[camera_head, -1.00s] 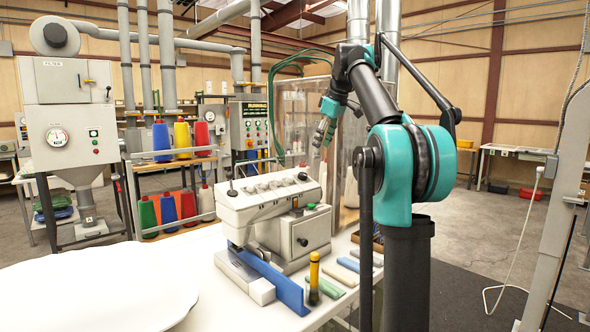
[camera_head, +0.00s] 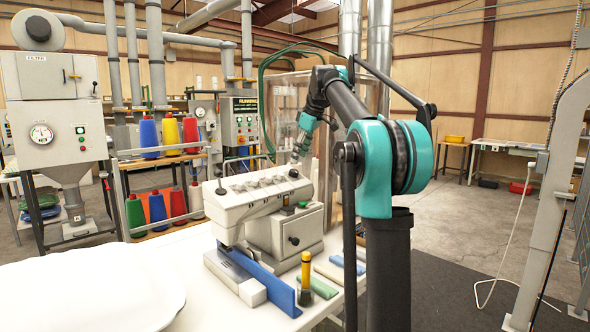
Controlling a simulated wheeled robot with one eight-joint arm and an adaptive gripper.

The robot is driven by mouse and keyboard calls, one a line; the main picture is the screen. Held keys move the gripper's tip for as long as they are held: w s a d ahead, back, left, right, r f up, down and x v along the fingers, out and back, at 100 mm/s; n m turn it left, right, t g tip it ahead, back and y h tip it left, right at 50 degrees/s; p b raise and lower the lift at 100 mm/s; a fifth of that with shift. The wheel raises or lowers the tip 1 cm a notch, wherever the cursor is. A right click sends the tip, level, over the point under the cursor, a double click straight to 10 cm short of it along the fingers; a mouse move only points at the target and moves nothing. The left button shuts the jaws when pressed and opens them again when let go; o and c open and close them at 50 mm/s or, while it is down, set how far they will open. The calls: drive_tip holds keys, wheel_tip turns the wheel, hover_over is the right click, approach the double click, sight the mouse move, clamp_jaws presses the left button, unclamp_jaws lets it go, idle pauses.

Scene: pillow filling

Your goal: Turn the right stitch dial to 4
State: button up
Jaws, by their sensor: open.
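The sewing machine (camera_head: 262,215) stands on the white table, with a row of small dials along the top of its arm. The right end of that row (camera_head: 293,174) has a dark knob; the dial markings are too small to read. My gripper (camera_head: 297,156) is above and just behind the right end of the machine's top, pointing down. It is open and appears empty. I cannot tell whether it touches a dial.
A white pillow (camera_head: 90,290) lies at the front left of the table. Thread cones (camera_head: 149,138) stand on a rack behind. A clear panel (camera_head: 290,105) stands behind my arm.

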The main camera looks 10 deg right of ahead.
sight(294, 171)
drive_tip(key=x, duration=0.6)
drive_tip(key=shift+f, duration=0.15)
drive_tip(key=c, duration=1.2)
drive_tip(key=shift+o, duration=0.2)
